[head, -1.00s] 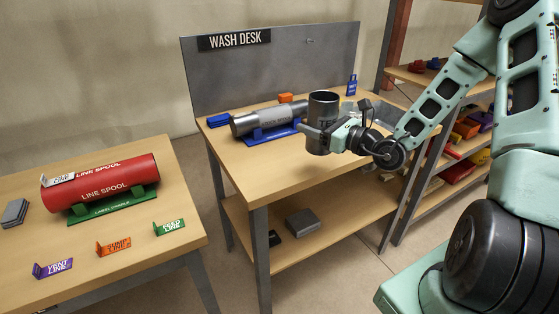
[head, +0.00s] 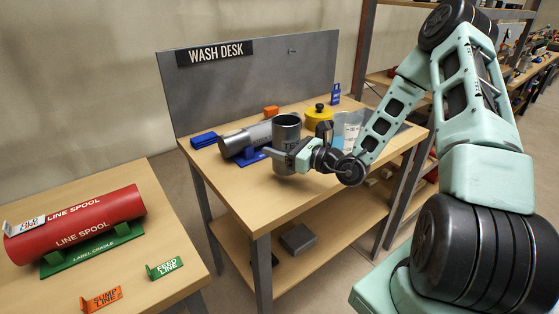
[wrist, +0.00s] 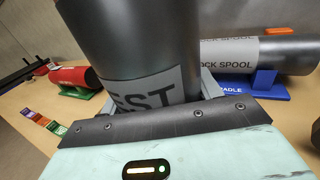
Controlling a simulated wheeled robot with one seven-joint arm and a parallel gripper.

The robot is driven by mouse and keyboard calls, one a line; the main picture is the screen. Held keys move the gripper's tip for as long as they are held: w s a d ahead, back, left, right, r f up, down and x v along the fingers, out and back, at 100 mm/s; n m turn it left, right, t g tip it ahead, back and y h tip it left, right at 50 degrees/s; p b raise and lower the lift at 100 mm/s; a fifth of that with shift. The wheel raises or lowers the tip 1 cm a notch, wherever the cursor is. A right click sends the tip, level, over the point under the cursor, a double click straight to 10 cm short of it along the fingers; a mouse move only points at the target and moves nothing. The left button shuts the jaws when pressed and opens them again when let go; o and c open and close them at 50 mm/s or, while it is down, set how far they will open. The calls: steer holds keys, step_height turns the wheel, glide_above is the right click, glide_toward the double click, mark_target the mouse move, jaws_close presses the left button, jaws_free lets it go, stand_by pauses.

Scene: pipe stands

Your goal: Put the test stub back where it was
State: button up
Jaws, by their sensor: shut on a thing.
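The test stub is a dark grey metal cylinder (head: 287,128) with an open top and a label. It stands upright in my gripper (head: 286,158), above the front part of the wash desk (head: 215,185). My gripper is shut on it. In the wrist view the stub (wrist: 135,40) fills the upper middle and its label reads "EST"; its top is cut off and its lower end is hidden by my gripper (wrist: 155,110). I cannot tell the exact gap between the stub and the desktop.
A yellow container (head: 320,117) and a whitish clear container (head: 347,130) stand behind right. The left table holds a red line spool (head: 75,224) and small coloured tags. The desk's front left is clear.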

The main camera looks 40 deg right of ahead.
steer(key=shift+f, duration=2.1)
steer(key=shift+f, duration=0.15)
steer(key=o, duration=1.6)
steer(key=shift+s+d, duration=0.1)
steer(key=shift+s, duration=0.05)
steer(key=b+v, duration=0.2)
steer(key=v, duration=0.9)
steer(key=shift+s+d, duration=0.15)
steer(key=shift+s, duration=0.2)
